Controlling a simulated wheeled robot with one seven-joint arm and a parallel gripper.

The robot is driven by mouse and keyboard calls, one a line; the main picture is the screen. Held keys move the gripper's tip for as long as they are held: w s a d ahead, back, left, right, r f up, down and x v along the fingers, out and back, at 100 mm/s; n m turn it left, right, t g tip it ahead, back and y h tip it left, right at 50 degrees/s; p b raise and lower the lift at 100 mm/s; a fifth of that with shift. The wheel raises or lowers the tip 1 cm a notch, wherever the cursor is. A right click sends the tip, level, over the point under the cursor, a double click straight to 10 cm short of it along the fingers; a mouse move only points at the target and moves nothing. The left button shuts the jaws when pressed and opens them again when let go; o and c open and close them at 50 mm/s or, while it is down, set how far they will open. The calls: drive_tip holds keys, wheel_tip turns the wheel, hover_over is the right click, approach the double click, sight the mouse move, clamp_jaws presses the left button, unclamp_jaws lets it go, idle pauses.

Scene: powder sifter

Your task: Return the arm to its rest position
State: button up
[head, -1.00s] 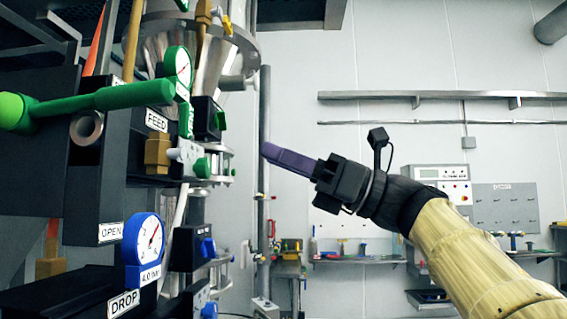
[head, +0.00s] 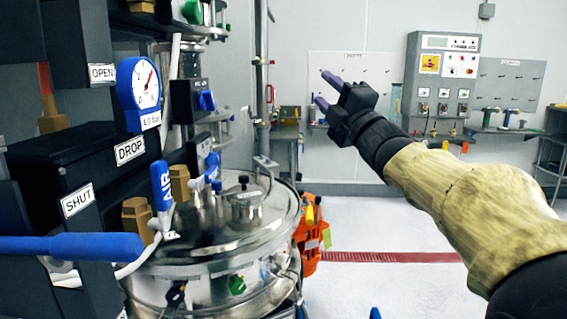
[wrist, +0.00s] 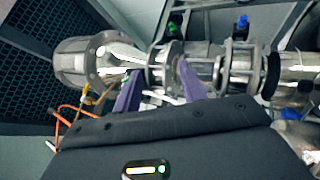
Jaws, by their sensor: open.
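My gripper (head: 325,90) is at the upper middle of the head view, at the end of my arm with its tan sleeve. Its two purple fingers are spread apart with nothing between them. In the wrist view my gripper (wrist: 158,85) also shows open fingers, with metal pipework behind them. In the head view the gripper stands in the air to the right of the machine, apart from it as far as I can see.
The sifter's blue gauge (head: 139,94), DROP label (head: 130,148) and blue lever (head: 70,247) are at left. A shiny steel vessel (head: 215,245) stands below, with an orange item (head: 308,240) beside it. A control cabinet (head: 440,85) is at the back right. Floor at middle right looks clear.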

drive_tip(key=s+d+f+m+g+h, duration=0.15)
drive_tip(key=f+m+h, duration=0.3)
drive_tip(key=f, duration=0.55)
drive_tip(key=w+d+f+m+g+h, duration=0.1)
drive_tip(key=d+f+m+g+h, duration=0.2)
drive_tip(key=f+m, duration=0.5)
drive_tip(key=s+d+f+m+g+h, duration=0.1)
drive_tip(key=d+f+m+g+h, duration=0.15)
drive_tip(key=f, duration=1.05)
drive_tip(key=s+f+m+g+h, duration=0.1)
drive_tip(key=s+f+m+g, duration=0.85)
drive_tip(key=s+f, duration=1.2)
wheel_tip(320, 180, up, 19)
drive_tip(key=s+g+p, duration=0.1)
drive_tip(key=p, duration=1.8)
drive_tip(key=shift+s+a, duration=0.15)
drive_tip(key=shift+a, duration=0.1)
